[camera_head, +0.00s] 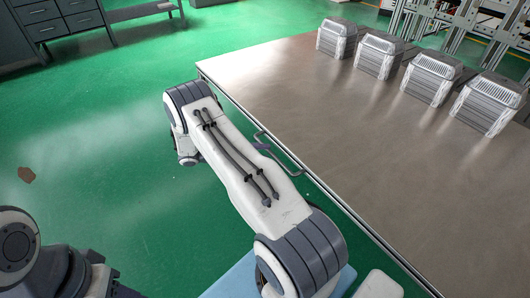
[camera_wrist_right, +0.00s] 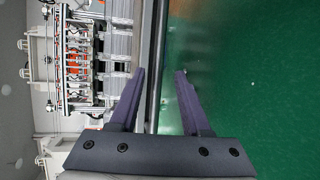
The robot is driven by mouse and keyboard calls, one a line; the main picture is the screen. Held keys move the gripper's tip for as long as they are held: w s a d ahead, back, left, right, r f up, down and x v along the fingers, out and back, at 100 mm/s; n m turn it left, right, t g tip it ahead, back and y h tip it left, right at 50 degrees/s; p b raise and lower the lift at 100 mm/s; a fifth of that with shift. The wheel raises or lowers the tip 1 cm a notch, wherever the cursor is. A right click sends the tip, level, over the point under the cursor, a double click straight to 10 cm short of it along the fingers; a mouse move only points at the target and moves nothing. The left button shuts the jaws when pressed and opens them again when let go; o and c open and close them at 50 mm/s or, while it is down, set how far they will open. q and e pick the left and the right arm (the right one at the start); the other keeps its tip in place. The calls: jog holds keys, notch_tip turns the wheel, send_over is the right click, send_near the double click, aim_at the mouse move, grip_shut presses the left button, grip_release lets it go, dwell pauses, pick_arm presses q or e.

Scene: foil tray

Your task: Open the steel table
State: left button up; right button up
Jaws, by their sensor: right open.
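The steel table (camera_head: 290,90) has a bare brownish metal top and runs from the upper middle to the lower right of the head view. A grey bar handle (camera_head: 288,161) sticks out from its near left edge. My right gripper (camera_head: 262,146) is mostly hidden behind my white arm; a dark purple finger shows close to the handle. In the right wrist view its two purple fingers (camera_wrist_right: 160,72) are apart, with a long dark bar or edge between them. I cannot tell whether they touch it. My left gripper is not seen; only left arm parts show at lower left.
Several grey ribbed metal units (camera_head: 377,54) stand in a row along the table's far side. Grey drawer cabinets (camera_head: 62,25) are at the upper left.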

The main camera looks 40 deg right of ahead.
jog(key=v, duration=0.8)
jog(key=shift+w+a+p, duration=0.15)
jog(key=shift+a+p, duration=0.15)
jog(key=shift+p, duration=0.05)
